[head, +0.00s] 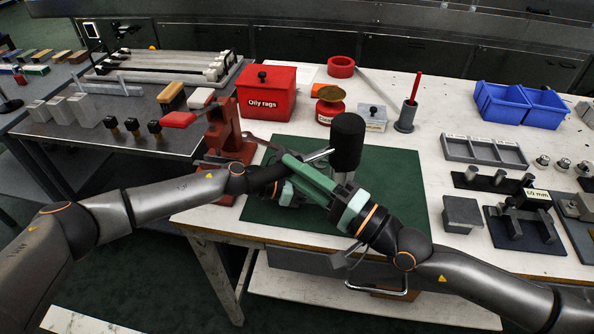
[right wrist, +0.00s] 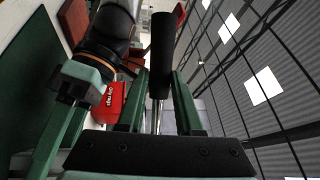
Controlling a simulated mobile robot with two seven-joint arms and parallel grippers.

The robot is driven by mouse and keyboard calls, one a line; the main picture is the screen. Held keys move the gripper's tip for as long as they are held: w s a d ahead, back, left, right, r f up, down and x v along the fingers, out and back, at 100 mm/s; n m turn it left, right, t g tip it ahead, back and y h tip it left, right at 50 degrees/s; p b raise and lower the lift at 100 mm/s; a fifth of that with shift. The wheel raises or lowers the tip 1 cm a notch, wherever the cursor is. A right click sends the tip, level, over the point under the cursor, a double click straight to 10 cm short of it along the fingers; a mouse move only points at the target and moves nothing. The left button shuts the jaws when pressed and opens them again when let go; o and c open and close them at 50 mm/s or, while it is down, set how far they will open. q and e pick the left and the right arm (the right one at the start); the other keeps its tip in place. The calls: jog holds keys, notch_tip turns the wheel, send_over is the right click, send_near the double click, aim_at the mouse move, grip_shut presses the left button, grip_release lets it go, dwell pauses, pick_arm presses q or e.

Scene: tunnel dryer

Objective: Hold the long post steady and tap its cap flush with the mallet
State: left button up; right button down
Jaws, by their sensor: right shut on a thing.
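My right gripper (head: 287,160) reaches up and left over the green mat and is shut on a thin pale shaft. A black rounded cylinder (head: 347,142) tops this shaft and looks like part of the mallet. In the right wrist view the black cylinder (right wrist: 162,55) and its shaft (right wrist: 158,118) show between the green fingers. My left gripper (head: 285,191) is beneath and behind the right one, largely hidden; its finger opening is unclear. A slim silver rod (head: 319,155) sticks out beside the cylinder. I cannot tell whether it is the long post; no cap is clear.
A red vise (head: 232,140) stands left of the green mat (head: 395,180). Behind are a red rag bin (head: 266,93), a red tin (head: 328,108) and a grey holder (head: 405,120). Fixtures and blue bins (head: 520,105) fill the right. The mat's right part is clear.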

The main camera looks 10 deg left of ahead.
jog(key=shift+r, duration=0.65)
jog(key=shift+f, duration=0.9)
jog(key=shift+f, duration=0.1)
jog(key=shift+r, duration=0.95)
jog(key=shift+f, duration=0.9)
